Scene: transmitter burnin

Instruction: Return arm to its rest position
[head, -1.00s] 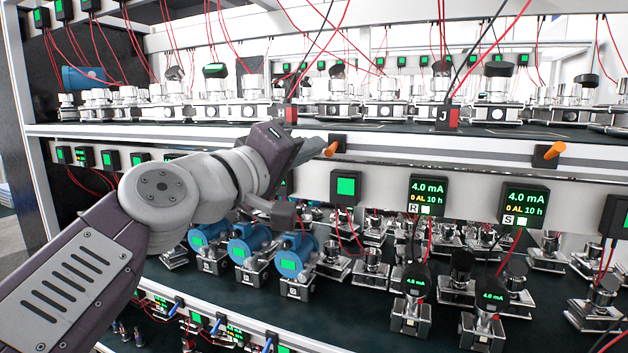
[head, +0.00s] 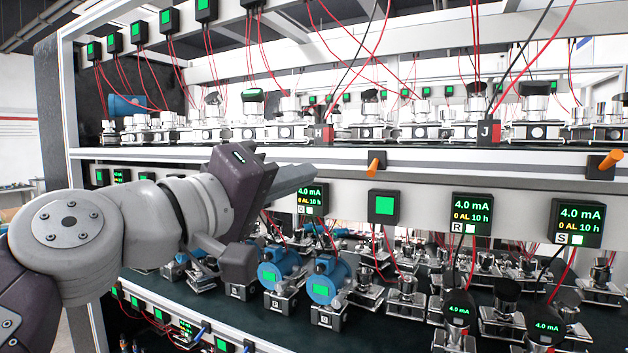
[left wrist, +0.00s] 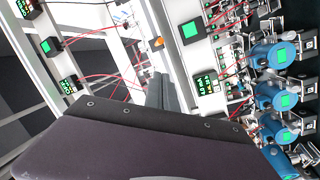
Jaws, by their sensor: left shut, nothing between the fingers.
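My left arm comes in from the left in the head view, with its grey wrist and dark purple gripper body in front of the rack. My left gripper (head: 298,180) is shut and empty. Its grey fingers point right, just in front of the shelf edge, left of an orange peg (head: 376,162). In the left wrist view the shut fingers (left wrist: 162,92) show beyond the dark gripper body. My right gripper is in neither view.
The metal rack (head: 500,160) fills the view. Blue transmitters (head: 325,283) stand on the lower shelf below my gripper. Black display boxes (head: 472,214) hang on the white panel. Red wires run above the upper shelf's silver fittings. The room left of the rack is open.

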